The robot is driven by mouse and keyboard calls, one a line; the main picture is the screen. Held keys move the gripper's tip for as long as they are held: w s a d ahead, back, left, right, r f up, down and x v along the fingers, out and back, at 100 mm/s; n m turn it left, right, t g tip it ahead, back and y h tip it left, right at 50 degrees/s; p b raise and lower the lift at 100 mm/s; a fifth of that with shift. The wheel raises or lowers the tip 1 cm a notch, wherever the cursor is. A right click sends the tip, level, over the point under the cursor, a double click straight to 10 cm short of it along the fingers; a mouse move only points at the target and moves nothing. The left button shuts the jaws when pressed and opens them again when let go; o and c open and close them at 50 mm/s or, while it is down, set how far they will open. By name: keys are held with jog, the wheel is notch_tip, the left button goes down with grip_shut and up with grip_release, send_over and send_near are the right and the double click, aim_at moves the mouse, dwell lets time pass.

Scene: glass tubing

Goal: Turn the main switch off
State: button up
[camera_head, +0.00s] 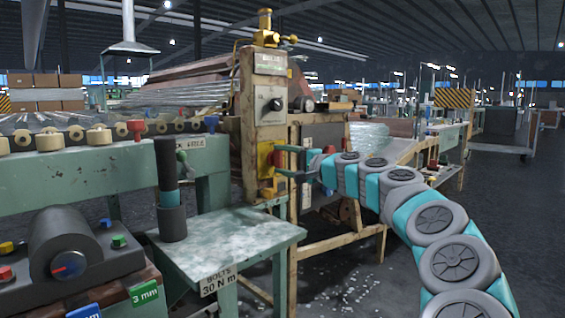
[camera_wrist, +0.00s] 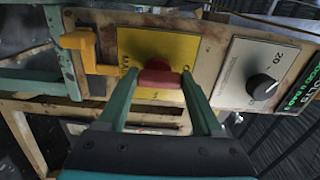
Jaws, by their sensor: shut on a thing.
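The main switch is a red knob (camera_wrist: 158,76) on a yellow plate (camera_wrist: 147,47) in the wrist view. In the head view the yellow plate (camera_head: 265,160) is on the front of the beige machine post. My gripper (camera_wrist: 160,82) has its two green fingers on either side of the red knob and is shut on it. In the head view my gripper (camera_head: 281,161) reaches the switch from the right, and its fingers partly cover the knob. Marks show at the plate's edges, but I cannot read the knob's setting surely.
A grey dial plate with a black knob (camera_wrist: 262,87) sits right of the switch in the wrist view. A yellow bracket (camera_wrist: 82,44) sticks out at the left. A green table (camera_head: 230,240) with a dark cylinder (camera_head: 171,190) stands left of the post. Dark floor is open at right.

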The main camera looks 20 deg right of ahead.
jog(key=o, duration=1.4)
jog(key=shift+c, duration=0.2)
jog(key=shift+s, duration=0.1)
jog(key=v, duration=0.7)
jog(key=shift+s, duration=0.3)
jog(key=shift+d, duration=0.15)
